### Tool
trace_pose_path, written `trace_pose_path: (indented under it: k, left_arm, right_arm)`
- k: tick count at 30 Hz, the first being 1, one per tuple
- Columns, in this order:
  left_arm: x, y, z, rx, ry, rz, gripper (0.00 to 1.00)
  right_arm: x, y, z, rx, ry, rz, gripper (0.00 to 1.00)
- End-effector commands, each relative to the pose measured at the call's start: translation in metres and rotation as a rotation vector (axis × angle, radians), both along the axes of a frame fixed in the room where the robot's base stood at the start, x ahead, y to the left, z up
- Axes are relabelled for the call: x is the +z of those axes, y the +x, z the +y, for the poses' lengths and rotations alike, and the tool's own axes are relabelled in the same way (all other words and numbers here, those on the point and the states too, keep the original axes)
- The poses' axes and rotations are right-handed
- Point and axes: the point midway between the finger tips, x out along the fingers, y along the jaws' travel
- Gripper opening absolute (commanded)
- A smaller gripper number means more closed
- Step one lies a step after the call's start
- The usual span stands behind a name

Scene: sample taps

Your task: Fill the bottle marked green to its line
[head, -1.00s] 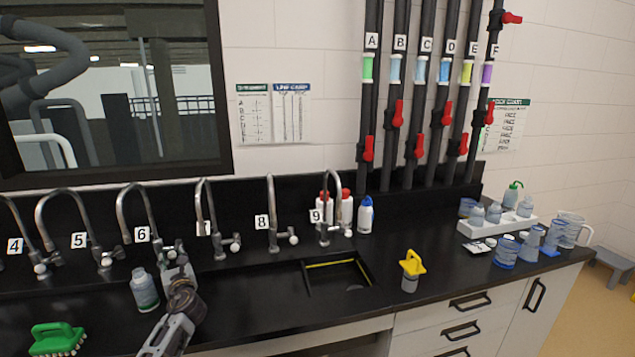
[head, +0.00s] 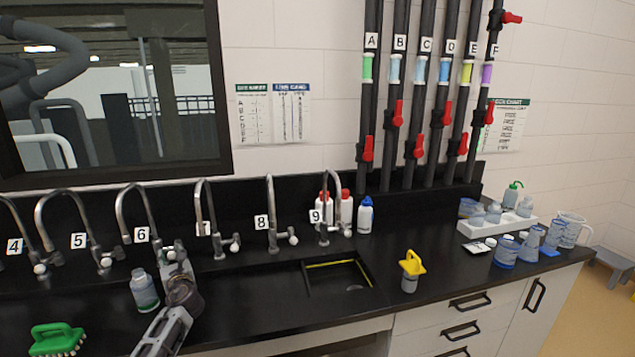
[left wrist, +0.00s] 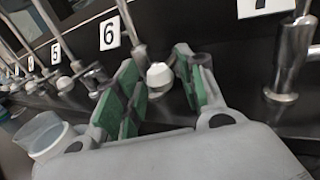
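The bottle with a green band (head: 145,292) stands upright on the black counter below tap 6 (head: 137,215) in the head view. A clear container (left wrist: 42,134), apparently this bottle, is partly seen at the left of the left wrist view. My left gripper (head: 174,262) is just right of the bottle, at tap 6. In the left wrist view its green-padded fingers (left wrist: 160,85) are spread, with the white knob (left wrist: 159,75) of tap 6 showing between them; I cannot tell if they touch it. The bottle's fill line and water level are too small to read. My right gripper is out of view.
More numbered taps line the back, with tap 7 (head: 206,215) close to the right of my gripper. A green brush (head: 57,339) lies at front left. A sink opening (head: 338,275) and a yellow-topped bottle (head: 411,271) are further right. Lettered pipes (head: 418,100) with red valves stand behind.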

Motion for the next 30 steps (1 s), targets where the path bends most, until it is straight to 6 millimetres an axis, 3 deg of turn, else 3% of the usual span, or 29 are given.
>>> trace_pose_path:
  k: [4,9,14,23,30]
  left_arm:
    - [0.001,-0.008,-0.006,-0.001,0.000,0.002,0.39]
    - [0.002,-0.019,-0.014,-0.001,0.000,0.001,0.39]
    - [0.002,-0.028,-0.021,-0.001,0.000,0.001,0.39]
    - [0.002,-0.045,-0.033,-0.001,-0.001,0.001,0.39]
    - [0.002,-0.058,-0.043,-0.001,0.000,0.001,0.39]
  right_arm:
    - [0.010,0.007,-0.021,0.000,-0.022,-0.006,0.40]
    - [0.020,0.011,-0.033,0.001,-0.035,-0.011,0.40]
    - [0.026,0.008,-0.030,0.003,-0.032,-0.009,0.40]
    - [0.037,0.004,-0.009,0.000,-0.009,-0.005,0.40]
    - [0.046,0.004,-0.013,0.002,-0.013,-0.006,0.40]
